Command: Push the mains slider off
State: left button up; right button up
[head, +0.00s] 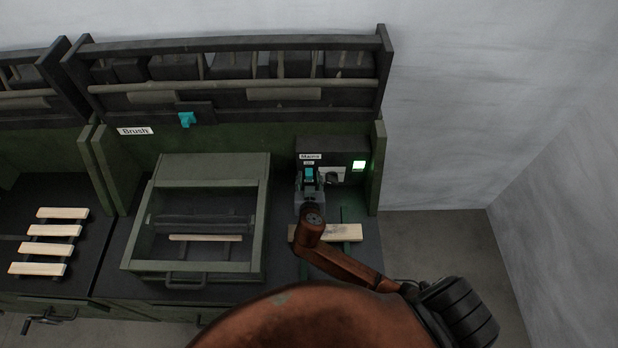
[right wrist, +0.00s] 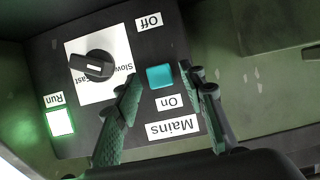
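The teal mains slider (head: 309,174) is on the dark control panel at the right end of the bench. In the right wrist view, which shows the panel upside down, the slider (right wrist: 160,77) sits next to the "On" label (right wrist: 175,101), apart from the "Off" label (right wrist: 149,22). My right gripper (head: 309,187) is at the panel. Its fingers (right wrist: 162,88) are open, one on each side of the slider, with visible gaps. Contact with the panel cannot be told. My left gripper is not in view.
A lit green Run lamp (right wrist: 61,122) and a black Slow/Fast knob (right wrist: 93,66) are beside the slider. A pale wood board (head: 343,233) lies below the panel. A green-framed box (head: 262,215) stands to the left. Wooden slats (head: 52,230) lie farther left.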

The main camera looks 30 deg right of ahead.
jog(key=shift+w, duration=0.1)
jog(key=c, duration=0.7)
jog(key=shift+c, duration=1.4)
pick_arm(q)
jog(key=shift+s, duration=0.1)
pick_arm(e)
grip_shut()
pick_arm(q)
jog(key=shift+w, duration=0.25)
